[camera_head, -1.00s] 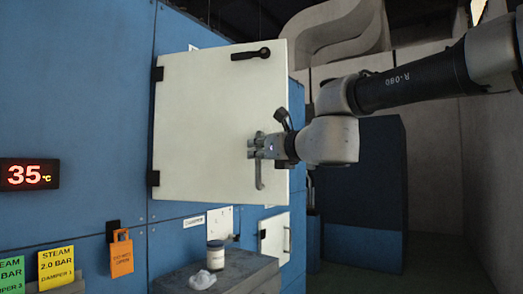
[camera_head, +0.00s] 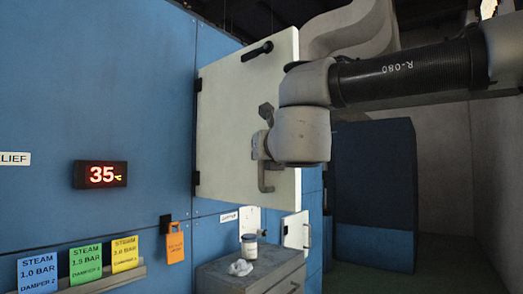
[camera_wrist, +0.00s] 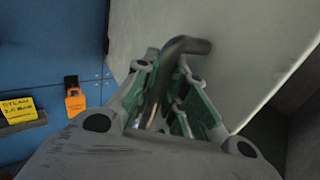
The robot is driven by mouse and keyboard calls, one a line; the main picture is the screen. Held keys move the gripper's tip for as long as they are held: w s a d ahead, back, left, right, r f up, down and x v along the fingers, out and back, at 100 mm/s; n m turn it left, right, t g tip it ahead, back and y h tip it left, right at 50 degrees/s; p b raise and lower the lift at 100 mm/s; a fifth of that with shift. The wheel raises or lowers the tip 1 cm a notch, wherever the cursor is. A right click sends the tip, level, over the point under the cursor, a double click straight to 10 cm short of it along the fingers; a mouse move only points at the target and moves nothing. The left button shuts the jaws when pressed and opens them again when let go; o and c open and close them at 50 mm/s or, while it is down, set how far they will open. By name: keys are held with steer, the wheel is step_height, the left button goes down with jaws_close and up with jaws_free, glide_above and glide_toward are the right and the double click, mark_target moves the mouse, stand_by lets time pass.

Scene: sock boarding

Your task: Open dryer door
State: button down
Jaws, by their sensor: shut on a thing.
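The white dryer door (camera_head: 235,110) hangs on dark hinges at its left edge and stands out at an angle from the blue dryer wall (camera_head: 130,60). A grey bar handle (camera_head: 267,182) is on the door's lower right; its bent end also shows in the wrist view (camera_wrist: 187,45). My gripper (camera_head: 259,146) is at the handle, partly hidden by my wrist. In the wrist view, its green-padded fingers (camera_wrist: 163,92) are shut around the handle bar. A black latch lever (camera_head: 257,51) sits near the door's top.
A grey cabinet (camera_head: 225,280) below the door carries a white jar (camera_head: 249,247) and a crumpled white item (camera_head: 240,267). A 35 °C display (camera_head: 101,174), an orange tag (camera_head: 175,243) and steam cards (camera_head: 86,257) are at left. Green floor shows at right.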

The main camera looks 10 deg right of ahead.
steer(key=shift+s+a+f+h, duration=0.1)
steer(key=shift+s+a+h, duration=0.1)
steer(key=shift+a+h, duration=0.15)
steer(key=c, duration=1.5)
jaws_free()
steer(key=shift+o, duration=0.2)
steer(key=shift+s, duration=0.1)
steer(key=s+d, duration=0.1)
steer(key=s, duration=1)
steer(key=shift+s, duration=0.4)
